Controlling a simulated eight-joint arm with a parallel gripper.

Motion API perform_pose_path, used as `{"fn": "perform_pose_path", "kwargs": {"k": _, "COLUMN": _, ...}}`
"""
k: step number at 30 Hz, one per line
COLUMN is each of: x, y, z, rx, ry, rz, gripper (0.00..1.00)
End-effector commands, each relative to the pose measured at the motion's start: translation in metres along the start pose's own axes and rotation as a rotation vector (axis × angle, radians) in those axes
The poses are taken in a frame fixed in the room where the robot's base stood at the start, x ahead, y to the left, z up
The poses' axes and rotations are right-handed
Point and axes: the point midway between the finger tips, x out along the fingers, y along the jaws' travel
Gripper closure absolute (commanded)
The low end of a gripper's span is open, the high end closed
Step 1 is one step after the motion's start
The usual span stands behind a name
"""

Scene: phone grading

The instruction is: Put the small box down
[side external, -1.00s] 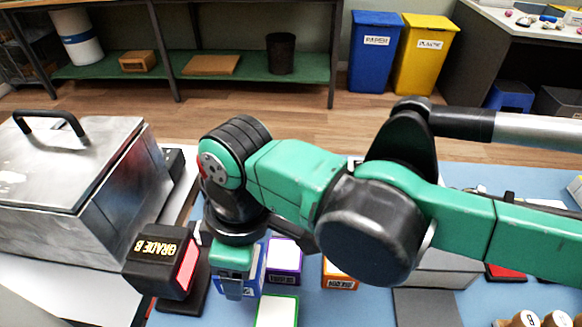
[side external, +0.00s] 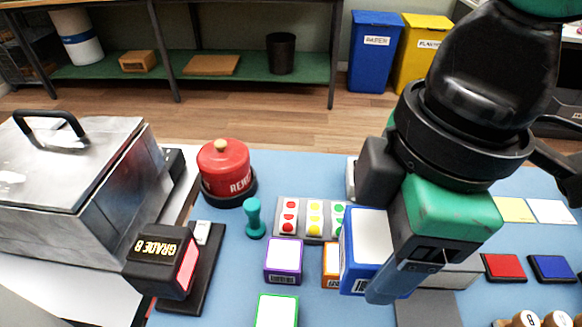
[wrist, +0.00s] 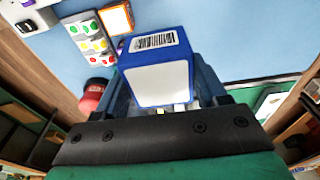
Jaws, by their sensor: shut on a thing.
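The small box (side external: 366,246) is blue with a white face and a barcode label. My gripper (side external: 388,285) is shut on it and holds it in front of the sticker sheet and the orange box in the side view. The wrist view shows the box (wrist: 160,83) between the fingers, its barcode side facing away from the wrist. The far finger is mostly hidden behind the box. I cannot tell how high the box is above the blue mat (side external: 215,290).
A purple box (side external: 284,256), a green-edged box (side external: 276,311) and a partly hidden orange box (side external: 331,262) lie nearby. Behind are a sticker sheet (side external: 311,219), a teal stamp (side external: 254,218) and a red pot (side external: 225,170). A GRADE B block (side external: 160,262) stands left.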

Motion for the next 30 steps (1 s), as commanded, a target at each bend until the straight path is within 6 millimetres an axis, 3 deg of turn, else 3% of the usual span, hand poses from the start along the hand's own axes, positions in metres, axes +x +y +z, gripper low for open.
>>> {"fn": "perform_pose_path", "kwargs": {"k": 15, "x": 0.121, "y": 0.0, "z": 0.014, "rx": 0.0, "ry": 0.0, "rz": 0.0, "gripper": 0.88}}
{"fn": "perform_pose_path", "kwargs": {"k": 30, "x": 0.178, "y": 0.0, "z": 0.021, "rx": 0.0, "ry": 0.0, "rz": 0.0, "gripper": 0.88}}
